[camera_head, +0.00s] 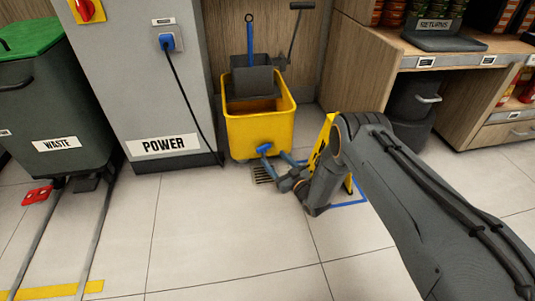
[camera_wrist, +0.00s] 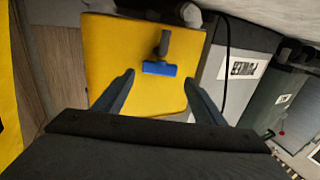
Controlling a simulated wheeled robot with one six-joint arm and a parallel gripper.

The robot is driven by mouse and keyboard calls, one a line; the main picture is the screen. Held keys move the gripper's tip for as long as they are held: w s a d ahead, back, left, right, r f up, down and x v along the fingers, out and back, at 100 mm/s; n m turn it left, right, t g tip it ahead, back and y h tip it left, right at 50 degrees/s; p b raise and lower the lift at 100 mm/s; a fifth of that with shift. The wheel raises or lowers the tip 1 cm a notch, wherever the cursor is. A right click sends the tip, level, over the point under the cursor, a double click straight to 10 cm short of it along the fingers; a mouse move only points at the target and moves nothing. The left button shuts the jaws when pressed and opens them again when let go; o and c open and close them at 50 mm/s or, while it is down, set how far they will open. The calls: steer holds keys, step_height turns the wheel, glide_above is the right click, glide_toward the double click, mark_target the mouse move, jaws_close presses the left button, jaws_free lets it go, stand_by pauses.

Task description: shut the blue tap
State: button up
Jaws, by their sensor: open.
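The blue tap (camera_head: 264,147) is on the lower front of the yellow mop bucket (camera_head: 246,126). In the wrist view the tap's blue handle (camera_wrist: 158,68) lies crosswise to its grey pipe (camera_wrist: 165,43). My gripper (camera_head: 274,158) is low in front of the bucket, beside the tap, with its fingers pointing toward it. In the wrist view my gripper (camera_wrist: 159,78) is open, with one finger on each side of the handle in the picture. No contact shows, and I cannot tell the remaining depth gap.
A floor drain (camera_head: 263,174) lies below the tap. A yellow sign (camera_head: 322,146) stands close behind my arm. The grey POWER cabinet (camera_head: 165,105) with a hanging cable is left of the bucket, and the waste bin (camera_head: 55,110) is farther left. The front floor is clear.

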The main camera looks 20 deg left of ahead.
mark_target(264, 150)
steer(key=b+x, duration=0.2)
steer(key=x, duration=0.4)
steer(key=shift+w+b, duration=0.1)
steer(key=shift+b, duration=0.2)
steer(key=c, duration=0.8)
steer(key=shift+o, duration=0.2)
steer(key=shift+s+a+r+m+t+h+p, duration=0.1)
steer(key=shift+s+a+m+t+h+p, duration=0.05)
steer(key=shift+m+t+h+p, duration=0.3)
steer(key=shift+s+a+m+t+h+p, duration=0.15)
steer(key=shift+m+t+h+p, duration=0.25)
steer(key=shift+t, duration=0.15)
steer(key=shift+s+a+m+t+h+p, duration=0.15)
steer(key=shift+m+t+h+p, duration=0.4)
steer(key=shift+m+t+h, duration=1.1)
steer(key=shift+g, duration=0.25)
steer(key=o, duration=0.8)
steer(key=shift+c, duration=0.2)
